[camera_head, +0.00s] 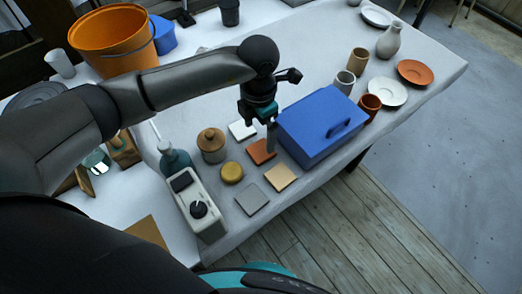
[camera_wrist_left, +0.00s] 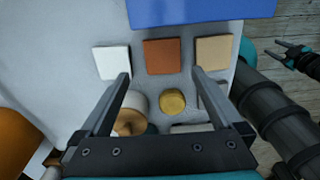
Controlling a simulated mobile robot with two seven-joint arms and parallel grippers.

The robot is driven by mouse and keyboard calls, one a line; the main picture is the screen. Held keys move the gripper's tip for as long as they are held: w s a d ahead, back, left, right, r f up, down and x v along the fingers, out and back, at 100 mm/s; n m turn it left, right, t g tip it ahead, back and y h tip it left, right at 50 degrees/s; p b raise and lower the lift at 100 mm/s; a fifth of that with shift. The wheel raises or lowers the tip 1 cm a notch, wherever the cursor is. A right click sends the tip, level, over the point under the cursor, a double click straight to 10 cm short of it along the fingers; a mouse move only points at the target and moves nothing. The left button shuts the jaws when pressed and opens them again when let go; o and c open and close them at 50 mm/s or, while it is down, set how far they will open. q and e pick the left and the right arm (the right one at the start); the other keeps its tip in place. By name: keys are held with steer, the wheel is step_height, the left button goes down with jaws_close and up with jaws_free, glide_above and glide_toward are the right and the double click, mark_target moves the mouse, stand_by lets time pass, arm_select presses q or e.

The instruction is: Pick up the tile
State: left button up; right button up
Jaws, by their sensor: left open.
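Several square tiles lie flat on the table: a white tile (camera_head: 243,130), a terracotta tile (camera_head: 261,152), a tan tile (camera_head: 279,178) and a grey tile (camera_head: 252,198). In the left wrist view, the white (camera_wrist_left: 111,62), terracotta (camera_wrist_left: 161,56) and tan (camera_wrist_left: 214,50) tiles form a row. The grey one is mostly hidden behind a finger there. My left gripper (camera_head: 271,138) is open and empty above the terracotta tile, pointing down; its fingertips (camera_wrist_left: 160,75) straddle that tile's column in the wrist view. My right gripper (camera_wrist_left: 287,50) shows at the wrist view's right edge, fingers apart.
A blue box (camera_head: 315,130) stands close right of the tiles. A lidded jar (camera_head: 211,145), a yellow round piece (camera_head: 232,172), a teal bottle (camera_head: 175,160) and a white device with a dial (camera_head: 200,205) stand left. Cups and plates (camera_head: 387,92) are farther right.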

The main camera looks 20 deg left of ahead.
mark_target(261, 150)
arm_select(q)
steer(key=f, duration=0.4)
steer(key=f+b, duration=0.1)
steer(key=f, duration=0.1)
steer(key=shift+d+f, duration=0.3)
steer(key=shift+f, duration=0.1)
steer(key=c, duration=1.3)
steer(key=shift+c, duration=0.3)
steer(key=shift+r, duration=0.2)
